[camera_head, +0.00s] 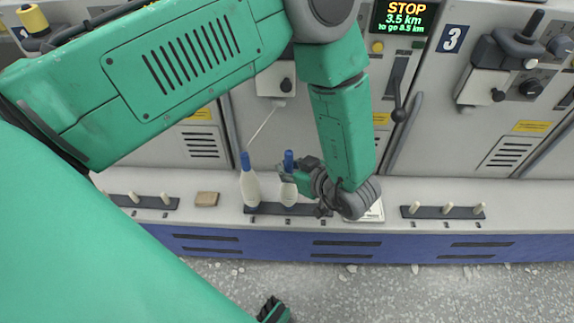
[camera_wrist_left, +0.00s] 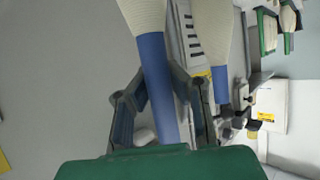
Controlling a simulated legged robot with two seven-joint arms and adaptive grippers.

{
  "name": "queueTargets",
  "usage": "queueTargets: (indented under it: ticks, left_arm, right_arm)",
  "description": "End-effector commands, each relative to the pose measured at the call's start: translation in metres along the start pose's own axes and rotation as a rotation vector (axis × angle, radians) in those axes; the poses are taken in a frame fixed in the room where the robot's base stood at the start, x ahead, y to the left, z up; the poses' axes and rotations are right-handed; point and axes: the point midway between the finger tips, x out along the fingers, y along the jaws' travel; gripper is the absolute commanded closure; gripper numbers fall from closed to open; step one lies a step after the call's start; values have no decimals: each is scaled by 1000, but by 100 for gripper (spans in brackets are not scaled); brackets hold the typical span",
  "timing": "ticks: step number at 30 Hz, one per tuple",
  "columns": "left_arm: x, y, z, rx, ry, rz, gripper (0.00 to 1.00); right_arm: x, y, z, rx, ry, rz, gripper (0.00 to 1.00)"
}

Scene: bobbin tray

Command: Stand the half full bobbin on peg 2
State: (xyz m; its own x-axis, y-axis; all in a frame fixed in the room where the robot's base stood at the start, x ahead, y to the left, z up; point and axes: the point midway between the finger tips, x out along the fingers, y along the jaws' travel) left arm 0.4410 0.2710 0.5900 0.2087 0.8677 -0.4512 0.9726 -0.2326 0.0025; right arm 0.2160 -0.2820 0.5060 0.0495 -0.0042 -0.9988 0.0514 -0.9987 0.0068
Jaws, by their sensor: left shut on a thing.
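A bobbin with a blue tube top and cream yarn (camera_head: 289,193) is upright at the middle peg strip (camera_head: 312,211). My left gripper (camera_head: 292,172) is shut on its blue tube, which also shows between the fingers in the left wrist view (camera_wrist_left: 158,85). Whether its foot touches the strip or a peg I cannot tell. A second, taller-wound bobbin (camera_head: 250,187) stands just left of it at the strip's left end. It also shows behind the right finger in the left wrist view (camera_wrist_left: 220,85). My right gripper (camera_head: 273,309) shows only partly at the bottom edge; its fingers are unclear.
A left strip (camera_head: 150,203) and a right strip (camera_head: 440,212) carry bare pegs. A small brown block (camera_head: 207,198) lies between the left and middle strips. A white flat item (camera_head: 373,213) is partly hidden behind my left arm. Grey machine panels (camera_head: 440,110) rise behind the ledge.

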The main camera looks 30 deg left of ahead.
Motion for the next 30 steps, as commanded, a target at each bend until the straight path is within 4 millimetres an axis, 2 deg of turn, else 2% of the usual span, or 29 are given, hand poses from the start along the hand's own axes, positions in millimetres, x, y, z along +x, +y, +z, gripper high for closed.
queueTargets:
  ticks: [14, 30]
  left_arm:
    - [0, 0, 0, 0, 1, 0, 100]
    - [5, 0, 9, -1, 1, 0, 100]
  right_arm:
    - [-3, 0, 0, 0, 0, 0, 100]
    - [3, 0, 0, 0, 0, 0, 100]
